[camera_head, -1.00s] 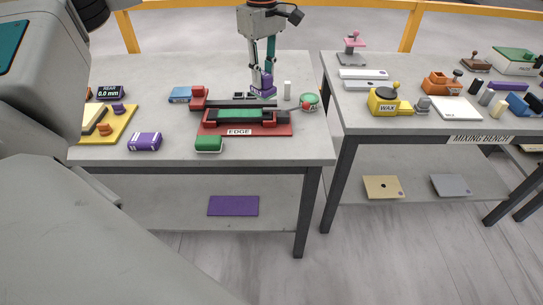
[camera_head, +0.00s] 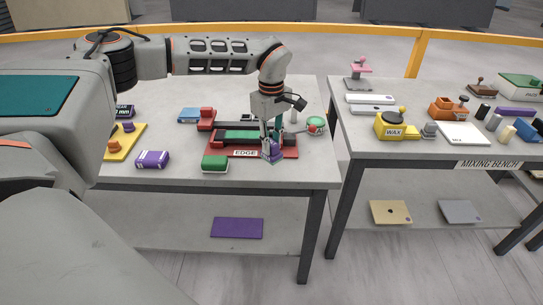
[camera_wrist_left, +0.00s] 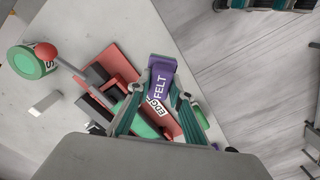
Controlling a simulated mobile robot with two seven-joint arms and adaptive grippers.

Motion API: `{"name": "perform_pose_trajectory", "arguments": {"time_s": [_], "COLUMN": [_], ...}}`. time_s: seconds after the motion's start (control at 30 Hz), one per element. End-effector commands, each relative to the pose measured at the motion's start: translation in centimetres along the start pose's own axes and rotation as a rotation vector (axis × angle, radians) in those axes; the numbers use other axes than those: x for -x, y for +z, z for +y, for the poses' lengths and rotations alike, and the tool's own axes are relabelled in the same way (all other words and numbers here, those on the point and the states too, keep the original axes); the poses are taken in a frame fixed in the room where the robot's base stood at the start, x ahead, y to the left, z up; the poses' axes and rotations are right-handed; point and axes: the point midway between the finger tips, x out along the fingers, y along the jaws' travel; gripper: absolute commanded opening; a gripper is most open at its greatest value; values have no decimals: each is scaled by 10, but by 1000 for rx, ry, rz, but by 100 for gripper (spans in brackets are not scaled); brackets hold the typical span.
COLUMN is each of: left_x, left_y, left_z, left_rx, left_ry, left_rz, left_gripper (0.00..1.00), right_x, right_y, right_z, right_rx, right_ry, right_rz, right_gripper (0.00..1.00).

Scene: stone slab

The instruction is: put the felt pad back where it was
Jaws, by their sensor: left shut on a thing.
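The felt pad (camera_head: 272,153) is a small purple block. Its FELT lettering shows in the left wrist view (camera_wrist_left: 161,80). My left gripper (camera_head: 271,145) is shut on it, fingers pointing down. It is at the front right part of the red EDGE fixture (camera_head: 222,151), which holds a long green bar (camera_head: 240,134) between dark rails. In the left wrist view the pad overlaps the fixture's red base and part of its EDGE label. I cannot tell whether the pad touches the fixture. My right gripper is not in view.
A green block (camera_head: 215,164) and a purple box (camera_head: 152,160) stand left of the pad near the table's front edge. Bare tabletop (camera_head: 312,165) lies to the right.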

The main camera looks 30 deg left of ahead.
Motion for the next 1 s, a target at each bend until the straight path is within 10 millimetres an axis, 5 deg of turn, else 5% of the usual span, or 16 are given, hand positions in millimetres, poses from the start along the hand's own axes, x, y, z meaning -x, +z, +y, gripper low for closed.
{"name": "perform_pose_trajectory", "arguments": {"time_s": [0.47,0.87,0.9,1.0], "left_x": [-47,-52,-51,-51], "left_y": [0,0,0,0], "left_z": [0,0,0,0], "left_rx": [-1,0,0,0], "left_ry": [0,1,2,1], "left_rz": [0,1,1,1], "left_gripper": [3,3,31,37], "right_x": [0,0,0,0], "right_y": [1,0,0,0], "right_z": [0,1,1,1], "right_rx": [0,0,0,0], "right_ry": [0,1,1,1], "right_rz": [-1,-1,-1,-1], "right_gripper": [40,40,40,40]}}
